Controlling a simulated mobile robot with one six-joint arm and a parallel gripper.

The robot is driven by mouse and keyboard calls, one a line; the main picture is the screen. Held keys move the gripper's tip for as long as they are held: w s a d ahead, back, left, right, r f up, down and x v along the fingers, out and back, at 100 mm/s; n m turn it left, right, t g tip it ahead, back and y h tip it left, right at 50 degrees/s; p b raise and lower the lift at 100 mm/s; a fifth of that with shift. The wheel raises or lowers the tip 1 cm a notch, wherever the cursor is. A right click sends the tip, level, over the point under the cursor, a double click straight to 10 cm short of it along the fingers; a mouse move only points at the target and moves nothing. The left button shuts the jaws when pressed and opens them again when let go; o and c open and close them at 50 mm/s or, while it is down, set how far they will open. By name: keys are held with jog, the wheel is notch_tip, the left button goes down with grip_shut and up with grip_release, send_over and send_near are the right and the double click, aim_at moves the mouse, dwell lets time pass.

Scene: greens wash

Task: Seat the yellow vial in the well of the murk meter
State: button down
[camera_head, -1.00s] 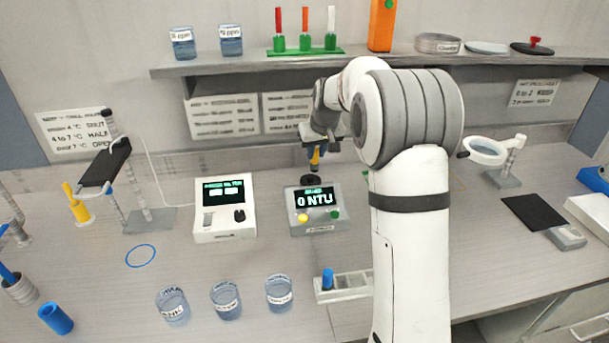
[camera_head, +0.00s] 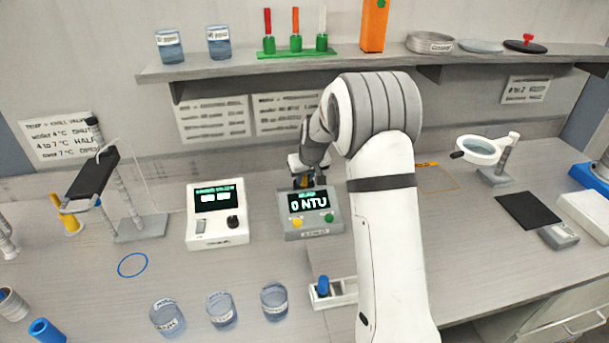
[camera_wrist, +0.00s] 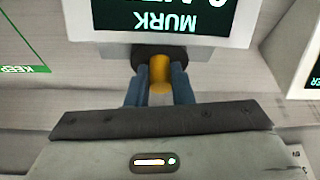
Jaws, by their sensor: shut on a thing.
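The murk meter (camera_head: 310,225) is a grey box on the bench, its dark screen reading 0 NTU, with a yellow and a green button. My gripper (camera_head: 303,183) is behind its screen, over the back of the meter. It is shut on the yellow vial (camera_wrist: 160,70), which stands between the two blue-grey fingers in the wrist view. The dark round well (camera_wrist: 138,56) of the meter shows around the vial there. The vial's lower end is hidden, so I cannot tell how deep it sits.
A white meter (camera_head: 217,225) stands just left of the murk meter. Several labelled beakers (camera_head: 222,308) stand in front. A white rack (camera_head: 340,290) with a blue-capped vial (camera_head: 323,285) is by my arm. A shelf (camera_head: 350,62) runs above.

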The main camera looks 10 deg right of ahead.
jog(key=c, duration=1.3)
grip_release()
jog(key=shift+r, duration=0.1)
jog(key=a+b+v, duration=0.1)
jog(key=b+v, duration=0.1)
jog(key=v, duration=0.9)
jog(key=s+r, duration=0.3)
jog(key=s, duration=0.5)
jog(key=s+r, duration=0.2)
jog(key=s, duration=0.6)
jog(key=s+f, duration=0.1)
jog(key=s, duration=0.5)
jog(key=s+f+m, duration=0.1)
jog(key=s, duration=0.6)
jog(key=s+f+m+g, duration=0.1)
jog(key=s, duration=0.6)
jog(key=shift+f+h, duration=0.3)
jog(key=shift+h, duration=0.1)
